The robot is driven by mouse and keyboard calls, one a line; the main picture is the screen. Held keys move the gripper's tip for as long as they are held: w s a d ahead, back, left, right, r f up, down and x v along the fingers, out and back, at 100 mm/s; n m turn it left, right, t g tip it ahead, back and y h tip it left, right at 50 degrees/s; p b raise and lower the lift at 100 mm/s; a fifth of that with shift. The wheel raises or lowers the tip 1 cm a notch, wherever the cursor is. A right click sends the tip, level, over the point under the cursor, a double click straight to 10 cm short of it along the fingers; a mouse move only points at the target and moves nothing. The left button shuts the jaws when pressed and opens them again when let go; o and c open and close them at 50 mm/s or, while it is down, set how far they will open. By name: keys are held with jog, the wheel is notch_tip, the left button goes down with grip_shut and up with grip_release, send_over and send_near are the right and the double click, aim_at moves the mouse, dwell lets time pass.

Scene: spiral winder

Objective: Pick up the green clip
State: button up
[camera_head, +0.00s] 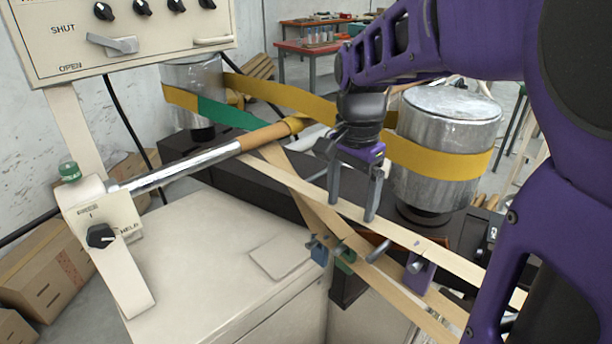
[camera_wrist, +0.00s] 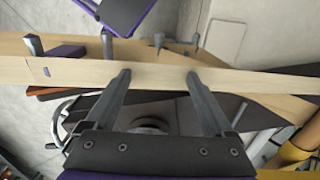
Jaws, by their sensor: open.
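The green clip (camera_head: 346,262) seems to be the small green piece low on the pale strips, between a blue clip (camera_head: 318,251) and a purple clip (camera_head: 418,275). It is partly covered by the strips and a metal lever. I cannot make out its green body in the wrist view. My gripper (camera_head: 351,206) is open and empty, pointing down above and behind the clip, close to a pale strip. In the wrist view, its two fingertips (camera_wrist: 157,75) overlap the near edge of the pale strip (camera_wrist: 230,79). I cannot tell whether they touch it.
A metal roller (camera_head: 447,110) with a yellow belt stands right of my gripper. A rod with a wooden sleeve (camera_head: 265,135) lies to the left, above a cream cabinet (camera_head: 210,240). A control panel (camera_head: 130,35) hangs at upper left. Crossing strips crowd the clips.

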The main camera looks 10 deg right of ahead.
aim_at(347, 236)
notch_tip(347, 236, down, 8)
jog(key=shift+r+b, duration=0.15)
jog(key=shift+b, duration=0.3)
jog(key=f, duration=0.5)
jog(key=shift+s+d+b, duration=0.1)
jog(key=shift+s+b, duration=0.15)
jog(key=shift+b, duration=0.15)
grip_shut()
